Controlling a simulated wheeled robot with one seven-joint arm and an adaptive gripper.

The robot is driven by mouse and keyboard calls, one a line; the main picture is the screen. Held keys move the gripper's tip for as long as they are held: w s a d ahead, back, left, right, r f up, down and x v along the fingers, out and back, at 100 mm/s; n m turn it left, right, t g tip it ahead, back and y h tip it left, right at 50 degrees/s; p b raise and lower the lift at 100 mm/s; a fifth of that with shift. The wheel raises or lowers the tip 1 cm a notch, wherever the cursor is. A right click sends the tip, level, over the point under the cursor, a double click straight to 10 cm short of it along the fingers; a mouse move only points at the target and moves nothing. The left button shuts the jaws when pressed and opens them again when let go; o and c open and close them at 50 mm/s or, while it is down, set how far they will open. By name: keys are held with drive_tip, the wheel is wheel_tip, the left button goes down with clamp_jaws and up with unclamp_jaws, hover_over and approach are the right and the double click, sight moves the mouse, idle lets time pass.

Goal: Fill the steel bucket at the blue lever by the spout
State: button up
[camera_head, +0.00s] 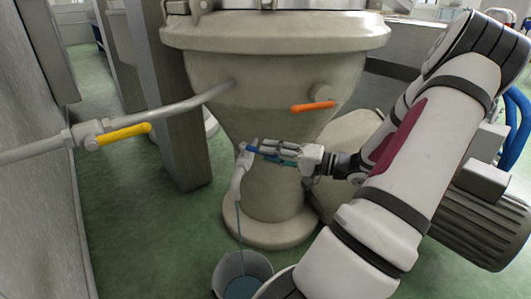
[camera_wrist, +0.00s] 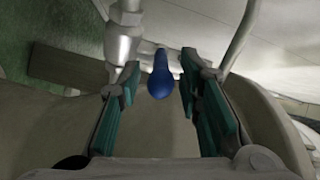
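The steel bucket (camera_head: 226,270) stands on the floor at the bottom of the head view, partly cut off by the frame and by my arm. A thin stream runs from the spout (camera_head: 237,185) down into it, and bluish liquid shows inside. The blue lever (camera_head: 251,149) is at the top of the spout pipe; in the wrist view, the lever (camera_wrist: 161,76) lies between my fingers. My gripper (camera_head: 268,150) reaches in from the right. In the wrist view, my gripper (camera_wrist: 157,85) is open, with gaps visible on both sides of the lever.
A large pale vessel (camera_head: 275,65) stands behind the spout. An orange lever (camera_head: 313,107) is on its side. A yellow lever (camera_head: 124,134) sits on a pipe at left, near a grey post (camera_head: 172,100). Green floor (camera_head: 140,230) is clear at left.

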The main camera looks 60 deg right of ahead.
drive_tip(key=s+d, duration=0.2)
drive_tip(key=s, duration=0.7)
drive_tip(key=shift+s+r, duration=0.2)
drive_tip(key=shift+s, duration=0.05)
drive_tip(key=shift+a, duration=0.1)
drive_tip(key=w+a+r+n+g+y, duration=0.2)
drive_tip(key=w+a+g, duration=0.15)
drive_tip(key=a, duration=0.45)
drive_tip(key=w+a+r+n+g+y, duration=0.25)
drive_tip(key=a+g, duration=0.25)
drive_tip(key=a, duration=0.3)
drive_tip(key=w+a+r+n+g+y, duration=0.1)
drive_tip(key=w+a+n+g+y, duration=0.2)
drive_tip(key=a, duration=0.5)
drive_tip(key=s+a+r+n+g+h, duration=0.2)
drive_tip(key=s+a+g+h, duration=0.15)
drive_tip(key=a, duration=0.35)
drive_tip(key=s+a+r+n+g+h, duration=0.1)
drive_tip(key=s+a+g+h, duration=0.3)
drive_tip(key=a, duration=0.3)
drive_tip(key=s+n+t+h, duration=0.2)
drive_tip(key=s+h, duration=0.1)
drive_tip(key=s, duration=0.5)
wheel_tip(320, 180, up, 31)
drive_tip(key=t+p, duration=0.4)
drive_tip(key=p, duration=2.4)
